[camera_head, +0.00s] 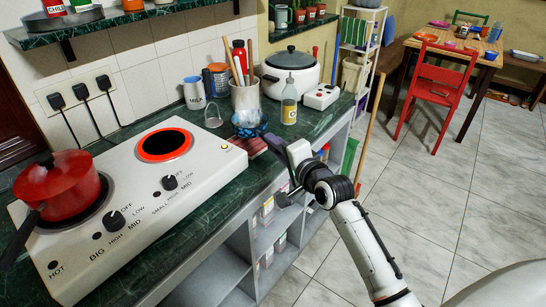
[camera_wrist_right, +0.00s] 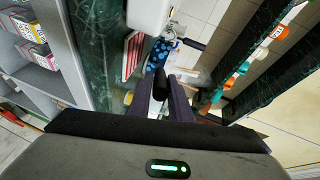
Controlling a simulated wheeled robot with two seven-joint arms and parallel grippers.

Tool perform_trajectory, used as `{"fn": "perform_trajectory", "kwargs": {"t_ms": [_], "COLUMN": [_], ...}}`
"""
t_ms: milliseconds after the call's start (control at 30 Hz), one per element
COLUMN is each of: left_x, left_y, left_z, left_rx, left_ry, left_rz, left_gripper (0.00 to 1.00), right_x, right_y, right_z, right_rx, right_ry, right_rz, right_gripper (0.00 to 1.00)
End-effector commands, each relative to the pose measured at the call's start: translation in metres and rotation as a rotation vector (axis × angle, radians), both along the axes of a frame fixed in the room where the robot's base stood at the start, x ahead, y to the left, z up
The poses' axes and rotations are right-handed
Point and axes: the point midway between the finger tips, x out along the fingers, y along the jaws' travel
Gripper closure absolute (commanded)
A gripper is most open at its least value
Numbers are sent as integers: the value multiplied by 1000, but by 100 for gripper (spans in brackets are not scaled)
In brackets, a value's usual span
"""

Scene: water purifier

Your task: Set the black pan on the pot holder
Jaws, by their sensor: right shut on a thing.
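A small pan (camera_head: 248,124) with a blue, pale-spotted side stands out on the green counter, right of the stove; no wholly black pan shows. In the right wrist view the pan (camera_wrist_right: 156,55) lies just beyond my right gripper (camera_wrist_right: 162,95), which is shut on its black handle (camera_wrist_right: 161,86). In the head view my right gripper (camera_head: 273,146) is at the counter's front edge. The red-and-white striped pot holder (camera_head: 250,146) lies flat beside the stove, in front of the pan; it also shows in the right wrist view (camera_wrist_right: 133,52). I cannot tell whether the pan touches the counter. My left gripper is not in view.
The white stove (camera_head: 128,215) carries a red pot (camera_head: 60,186) at left and a glowing red burner (camera_head: 165,145). An oil bottle (camera_head: 289,103), a utensil crock (camera_head: 245,96) and a rice cooker (camera_head: 291,73) stand close behind the pan. Open shelves are below the counter.

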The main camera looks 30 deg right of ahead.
Motion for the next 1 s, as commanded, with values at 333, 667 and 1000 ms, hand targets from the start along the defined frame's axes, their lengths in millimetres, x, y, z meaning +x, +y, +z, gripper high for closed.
{"fn": "perform_trajectory", "kwargs": {"t_ms": [333,667,1000], "left_x": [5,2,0], "left_y": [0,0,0], "left_z": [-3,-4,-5], "left_rx": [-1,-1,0], "left_ry": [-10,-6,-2], "left_rz": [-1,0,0], "left_gripper": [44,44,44], "right_x": [0,0,0], "right_y": [0,0,0], "right_z": [-37,-39,-42], "right_rx": [-1,0,0], "right_ry": [-5,-5,-1], "right_rz": [0,0,0], "right_gripper": [100,100,63]}}
